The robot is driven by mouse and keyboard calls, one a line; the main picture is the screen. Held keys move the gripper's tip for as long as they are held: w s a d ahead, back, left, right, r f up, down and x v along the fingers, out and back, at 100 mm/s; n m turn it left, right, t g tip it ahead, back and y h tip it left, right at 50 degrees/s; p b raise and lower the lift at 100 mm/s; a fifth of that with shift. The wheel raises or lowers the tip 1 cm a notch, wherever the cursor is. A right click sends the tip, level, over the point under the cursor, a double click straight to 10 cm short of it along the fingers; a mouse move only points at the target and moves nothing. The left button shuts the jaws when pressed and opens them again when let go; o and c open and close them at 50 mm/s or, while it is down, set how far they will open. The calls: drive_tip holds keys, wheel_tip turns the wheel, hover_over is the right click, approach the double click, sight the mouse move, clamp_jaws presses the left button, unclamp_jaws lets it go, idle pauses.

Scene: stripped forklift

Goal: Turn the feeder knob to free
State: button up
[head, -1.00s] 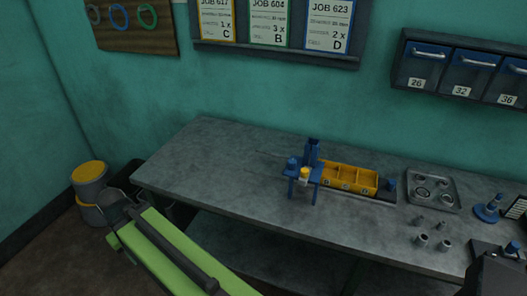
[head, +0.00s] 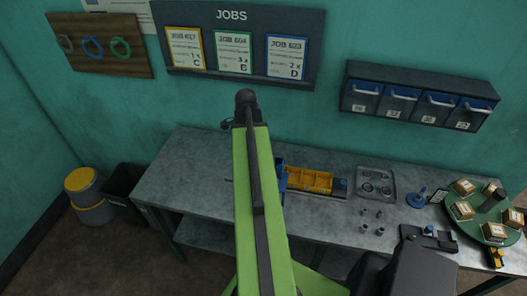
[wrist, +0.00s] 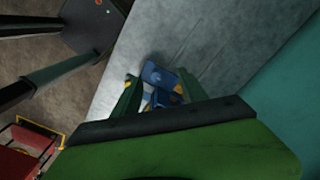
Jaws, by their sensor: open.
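Blue and small yellow parts show between and just beyond the fingers. I cannot tell which part is the knob, how it is set, or whether a finger touches it.
On the bench (head: 185,165), right of the feeder, are a metal tray (head: 374,184), small grey cylinders, a blue stand (head: 416,198) and a green round platter (head: 480,220) with boxes. Drawers (head: 420,98) and a job board (head: 317,20) hang on the wall. The bench's left end is clear.

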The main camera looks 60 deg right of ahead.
drive_tip(key=s+d+r+m+p, duration=0.1)
drive_tip(key=s+d+r+m, duration=0.1)
drive_tip(key=s+d+r, duration=0.15)
wheel_tip(320, 180, down, 18)
drive_tip(key=b, duration=1.7)
drive_tip(key=shift+s+a+f+b, duration=0.15)
drive_tip(key=shift+f+b, duration=0.05)
drive_tip(key=shift+b, duration=0.2)
drive_tip(key=shift+r, duration=0.1)
